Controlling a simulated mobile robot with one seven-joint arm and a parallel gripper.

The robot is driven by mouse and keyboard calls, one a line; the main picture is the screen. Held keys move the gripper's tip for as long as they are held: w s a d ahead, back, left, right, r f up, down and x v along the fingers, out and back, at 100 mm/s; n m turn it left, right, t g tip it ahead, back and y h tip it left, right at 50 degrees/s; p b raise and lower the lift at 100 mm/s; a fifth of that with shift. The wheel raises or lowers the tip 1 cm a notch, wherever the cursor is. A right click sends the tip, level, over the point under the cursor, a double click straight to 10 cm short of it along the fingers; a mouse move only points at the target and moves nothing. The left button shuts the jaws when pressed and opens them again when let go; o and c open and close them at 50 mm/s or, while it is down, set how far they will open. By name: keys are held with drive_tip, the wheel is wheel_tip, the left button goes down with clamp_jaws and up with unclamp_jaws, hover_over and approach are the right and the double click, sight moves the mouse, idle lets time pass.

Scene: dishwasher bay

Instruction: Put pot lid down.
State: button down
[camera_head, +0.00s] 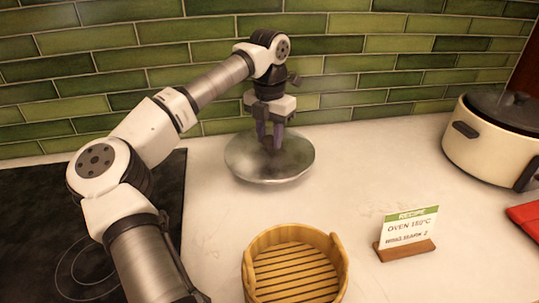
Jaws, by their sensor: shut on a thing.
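The pot lid (293,165) is a round, silvery dome in the upper middle of the head view, over the pale counter near the green tiled wall. My gripper (269,146) points down and is shut on the pot lid at its top centre. The fingers cover the knob. The lid looks nearly level. I cannot tell whether its rim touches the counter or is slightly above it.
A black cooktop (40,205) is at the left. A round wooden slatted basket (338,268) stands at the front centre. A recipe card (409,226) in a wooden stand is right of it. A cream cooker (480,145) with a dark lid is at the right. The counter between is clear.

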sight(269, 157)
drive_tip(key=shift+f+p, duration=0.5)
drive_tip(key=shift+f, duration=2.8)
drive_tip(key=shift+f, duration=0.2)
drive_tip(key=c, duration=1)
unclamp_jaws()
drive_tip(key=shift+c, duration=0.2)
drive_tip(key=shift+r, duration=0.15)
wheel_tip(269, 157, up, 12)
drive_tip(key=shift+r+b, duration=0.1)
drive_tip(key=shift+b, duration=0.8)
drive_tip(key=shift+s, duration=0.1)
